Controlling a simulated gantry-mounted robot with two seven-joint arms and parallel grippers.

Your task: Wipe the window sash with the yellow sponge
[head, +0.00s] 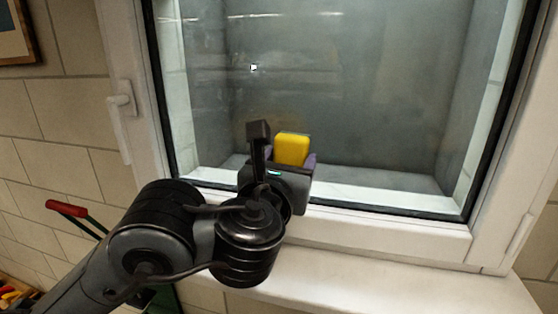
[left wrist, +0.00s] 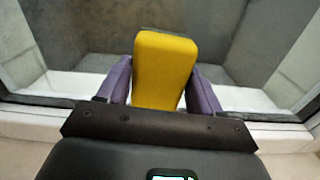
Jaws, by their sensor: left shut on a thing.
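The yellow sponge (head: 292,149) is held upright between the purple fingers of my left gripper (head: 293,158), in front of the lower part of the window glass. In the left wrist view the sponge (left wrist: 165,68) stands between the two fingers of the gripper (left wrist: 163,85), which is shut on it. The window sash (head: 345,224) is a white frame around the glass, and its lower rail runs behind and to the right of my gripper. I cannot tell whether the sponge touches the glass or the sash. My right gripper is not in view.
A white window handle (head: 121,105) sticks out on the left side of the frame. A pale sill (head: 390,292) lies below the window and looks clear. A red-handled tool (head: 67,208) is at the lower left. A framed picture (head: 14,35) hangs at the upper left.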

